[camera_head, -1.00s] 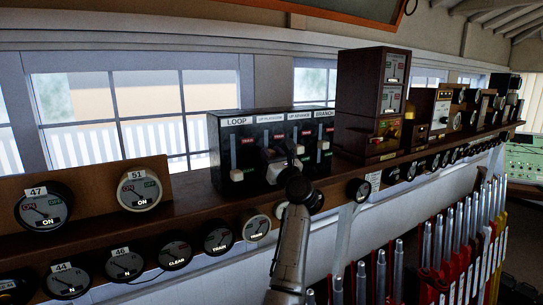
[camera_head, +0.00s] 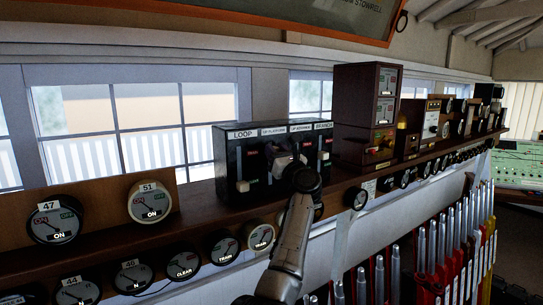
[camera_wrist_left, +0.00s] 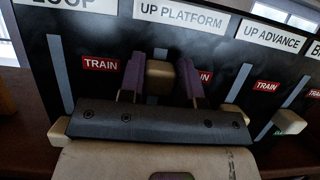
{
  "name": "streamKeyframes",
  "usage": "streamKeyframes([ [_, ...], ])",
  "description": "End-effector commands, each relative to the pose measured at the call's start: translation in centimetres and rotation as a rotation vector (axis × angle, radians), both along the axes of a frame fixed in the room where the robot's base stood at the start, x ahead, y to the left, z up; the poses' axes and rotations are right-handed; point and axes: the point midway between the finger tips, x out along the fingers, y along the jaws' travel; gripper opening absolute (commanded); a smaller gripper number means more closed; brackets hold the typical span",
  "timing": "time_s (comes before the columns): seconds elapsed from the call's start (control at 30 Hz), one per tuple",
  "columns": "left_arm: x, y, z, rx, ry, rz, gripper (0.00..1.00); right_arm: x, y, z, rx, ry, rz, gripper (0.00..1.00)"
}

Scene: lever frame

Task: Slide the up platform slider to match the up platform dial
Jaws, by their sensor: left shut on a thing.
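The black instrument box (camera_head: 233,155) stands on the shelf, with panels labelled LOOP, UP PLATFORM, UP ADVANCE and BRANCH. My left gripper (camera_head: 281,160) is in front of its middle panels and hides most of the up platform slider there. In the left wrist view, the up platform slider's knob (camera_wrist_left: 160,73) sits between the purple fingers of my left gripper (camera_wrist_left: 162,80), which is shut on it. The knob is high in its slot, level with the red TRAIN label. I cannot tell which gauge is the up platform dial. My right gripper is not in view.
The loop knob (camera_head: 243,186) sits low on the left panel. Round gauges line the shelf front, including one reading TRAIN (camera_head: 222,247). A brown wooden instrument (camera_head: 353,105) stands right of the box. Levers rise at lower right.

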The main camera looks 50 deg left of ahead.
Motion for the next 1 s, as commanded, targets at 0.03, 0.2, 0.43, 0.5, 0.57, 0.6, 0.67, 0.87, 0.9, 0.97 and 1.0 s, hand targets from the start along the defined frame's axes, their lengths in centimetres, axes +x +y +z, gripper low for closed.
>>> streamKeyframes([
  [0.03, -0.1, -0.2, 0.4, 0.006, -0.002, 0.001, 0.0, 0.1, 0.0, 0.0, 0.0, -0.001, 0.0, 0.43],
  [0.2, -0.1, -0.2, 0.5, 0.008, -0.003, 0.002, 0.0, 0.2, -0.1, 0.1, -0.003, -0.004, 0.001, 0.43],
  [0.43, -0.1, -0.1, 0.4, 0.006, -0.003, 0.002, 0.53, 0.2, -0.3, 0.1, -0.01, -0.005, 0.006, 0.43],
  [0.5, -0.1, -0.1, 0.4, 0.006, -0.003, 0.002, 0.57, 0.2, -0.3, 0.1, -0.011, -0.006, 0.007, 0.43],
  [0.57, -0.1, -0.1, 0.3, 0.005, -0.002, 0.003, 0.57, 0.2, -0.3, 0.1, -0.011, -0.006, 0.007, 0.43],
  [0.6, -0.1, -0.1, 0.3, 0.005, -0.002, 0.003, 0.57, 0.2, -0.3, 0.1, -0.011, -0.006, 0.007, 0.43],
  [0.67, -0.1, -0.1, 0.3, 0.005, -0.002, 0.004, 0.57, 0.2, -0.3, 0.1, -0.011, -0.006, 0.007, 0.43],
  [0.87, -0.2, -1.0, -0.4, 0.004, -0.004, 0.002, 0.57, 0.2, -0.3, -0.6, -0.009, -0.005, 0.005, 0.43],
  [0.9, -0.3, -1.5, -0.7, 0.004, -0.004, 0.001, 0.57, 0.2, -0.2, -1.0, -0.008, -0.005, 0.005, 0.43],
  [0.97, -0.4, -2.4, -1.2, 0.004, -0.003, 0.0, 0.57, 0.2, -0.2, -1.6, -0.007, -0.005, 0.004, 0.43],
  [1.0, -0.5, -3.1, -1.6, 0.003, -0.005, 0.0, 0.57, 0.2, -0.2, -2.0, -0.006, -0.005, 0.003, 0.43],
])
